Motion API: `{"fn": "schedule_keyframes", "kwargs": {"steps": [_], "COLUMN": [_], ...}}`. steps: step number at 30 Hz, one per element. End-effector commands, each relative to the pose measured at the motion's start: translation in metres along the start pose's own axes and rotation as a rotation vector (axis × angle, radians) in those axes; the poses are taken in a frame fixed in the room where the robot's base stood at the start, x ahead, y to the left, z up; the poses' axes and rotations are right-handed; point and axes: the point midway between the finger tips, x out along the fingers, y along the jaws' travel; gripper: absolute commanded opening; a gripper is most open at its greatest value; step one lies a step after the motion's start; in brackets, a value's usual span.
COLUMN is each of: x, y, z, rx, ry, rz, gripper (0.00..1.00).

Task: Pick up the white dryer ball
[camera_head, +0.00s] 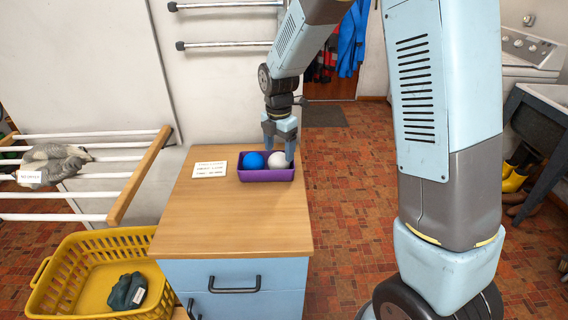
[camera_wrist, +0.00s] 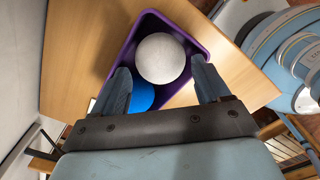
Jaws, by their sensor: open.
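The white dryer ball (camera_head: 278,158) sits at the right end of a small purple tray (camera_head: 262,177) on the wooden cabinet top. A blue ball (camera_head: 252,161) sits beside it on the left in the same tray. My gripper (camera_head: 279,152) is over the tray, pointing down, with its fingers around the white ball's end. In the wrist view the white dryer ball (camera_wrist: 160,58) lies ahead of and between the open fingers (camera_wrist: 161,82). The blue ball (camera_wrist: 142,97) is partly hidden by the left finger. I cannot tell whether the fingers touch the white ball.
A white card (camera_head: 210,169) with writing lies left of the tray on the cabinet top (camera_head: 235,220). A yellow basket (camera_head: 95,285) stands at the lower left, below a white drying rack (camera_head: 75,195) with a grey cloth item. The cabinet top's front is clear.

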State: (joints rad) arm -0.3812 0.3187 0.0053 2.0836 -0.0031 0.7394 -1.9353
Motion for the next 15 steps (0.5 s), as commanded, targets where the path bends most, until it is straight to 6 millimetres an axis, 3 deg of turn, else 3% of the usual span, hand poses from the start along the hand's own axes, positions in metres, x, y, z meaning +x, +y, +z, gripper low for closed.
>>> {"fn": "schedule_keyframes", "kwargs": {"steps": [15], "x": [0.052], "y": [-0.001], "z": [-0.002], "rx": [0.001], "ry": [0.001], "rz": [-0.001], "gripper": [0.76]}}
